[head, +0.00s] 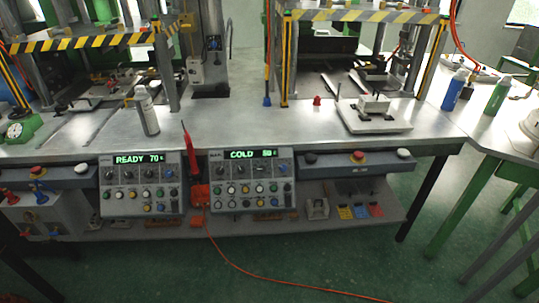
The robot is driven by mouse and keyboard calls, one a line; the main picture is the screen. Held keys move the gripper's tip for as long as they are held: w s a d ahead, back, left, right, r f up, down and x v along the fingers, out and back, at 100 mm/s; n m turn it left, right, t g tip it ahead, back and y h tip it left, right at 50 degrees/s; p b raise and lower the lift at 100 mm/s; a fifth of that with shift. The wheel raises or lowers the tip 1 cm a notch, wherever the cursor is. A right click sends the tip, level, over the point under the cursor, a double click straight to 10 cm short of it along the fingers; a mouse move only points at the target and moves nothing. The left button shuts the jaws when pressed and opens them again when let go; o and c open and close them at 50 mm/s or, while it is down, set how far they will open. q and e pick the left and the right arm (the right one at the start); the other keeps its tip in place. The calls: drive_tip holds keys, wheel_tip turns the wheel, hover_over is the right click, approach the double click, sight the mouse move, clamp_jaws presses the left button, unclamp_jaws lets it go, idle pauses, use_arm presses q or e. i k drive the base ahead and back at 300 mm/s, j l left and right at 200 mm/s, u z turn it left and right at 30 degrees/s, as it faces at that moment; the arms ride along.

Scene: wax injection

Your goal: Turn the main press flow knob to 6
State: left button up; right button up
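Two grey control panels hang on the front of the metal workbench. The left panel (143,197) has a green display reading READY 70. The right panel (222,195) has a green display reading COLD, with a number that looks like 50. Each has a row of black knobs below its display, such as one on the left panel (123,173) and one on the right panel (237,170), with coloured buttons underneath. The small labels and knob settings are too small to read, so I cannot tell which knob is the main press flow knob. Neither gripper is in view.
The workbench (240,126) carries two press frames with yellow-black striped bars. A spray bottle (147,111) stands near its front left. A red-handled tool (190,152) stands between the panels. An orange cable (240,268) crosses the green floor. The floor in front is otherwise clear.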

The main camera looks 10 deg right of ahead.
sight(282, 167)
drive_tip(key=i+l+u, duration=0.1)
drive_tip(key=i+l, duration=0.2)
drive_tip(key=i, duration=0.15)
drive_tip(key=i+l+u, duration=0.1)
drive_tip(key=i+l, duration=0.35)
drive_tip(key=l, duration=0.2)
drive_tip(key=i+l+u, duration=0.1)
drive_tip(key=l, duration=0.2)
drive_tip(key=i+l, duration=0.1)
drive_tip(key=l, duration=0.2)
drive_tip(key=k+l, duration=0.1)
drive_tip(key=l, duration=0.45)
drive_tip(key=l+u, duration=0.15)
drive_tip(key=l, duration=0.35)
drive_tip(key=k, duration=0.05)
